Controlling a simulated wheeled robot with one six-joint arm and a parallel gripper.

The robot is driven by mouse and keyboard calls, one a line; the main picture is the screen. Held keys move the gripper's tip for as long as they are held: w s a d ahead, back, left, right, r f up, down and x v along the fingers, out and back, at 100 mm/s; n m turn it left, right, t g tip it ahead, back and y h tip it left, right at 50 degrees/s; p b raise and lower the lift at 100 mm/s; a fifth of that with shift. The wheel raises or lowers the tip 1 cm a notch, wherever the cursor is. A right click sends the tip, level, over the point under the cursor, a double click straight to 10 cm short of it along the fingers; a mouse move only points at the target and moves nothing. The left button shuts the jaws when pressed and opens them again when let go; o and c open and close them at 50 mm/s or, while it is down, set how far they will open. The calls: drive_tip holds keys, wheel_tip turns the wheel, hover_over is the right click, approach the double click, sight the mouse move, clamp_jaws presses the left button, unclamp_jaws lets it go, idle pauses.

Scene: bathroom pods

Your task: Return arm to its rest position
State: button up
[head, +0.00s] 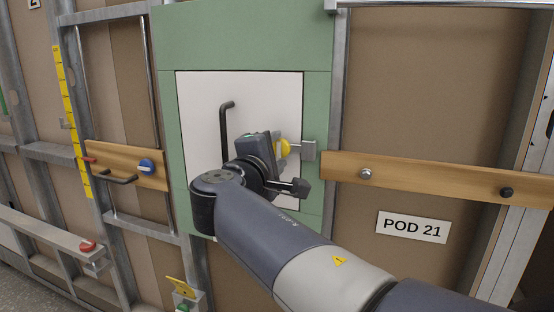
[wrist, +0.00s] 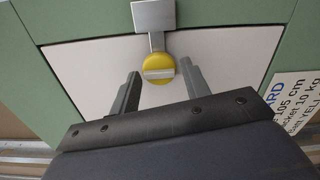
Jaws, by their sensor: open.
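My gripper (wrist: 160,88) is open and empty in the wrist view, its two fingers apart. A yellow round knob (wrist: 158,62) with a pale bar across it shows just beyond and between the fingertips. I cannot tell whether the fingers touch it. In the head view my arm reaches up from the lower right to the white panel, and my wrist partly covers the yellow knob (head: 284,147). The white panel (head: 200,110) sits in a green surround (head: 240,35) and carries a black handle (head: 226,125).
A wooden rail (head: 430,180) with knobs runs to the right above the POD 21 sign (head: 412,227). A wooden board (head: 125,165) with a blue knob is at left. A red button (head: 87,246) sits on a ledge.

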drive_tip(key=shift+w+d, duration=0.1)
drive_tip(key=shift+w, duration=0.15)
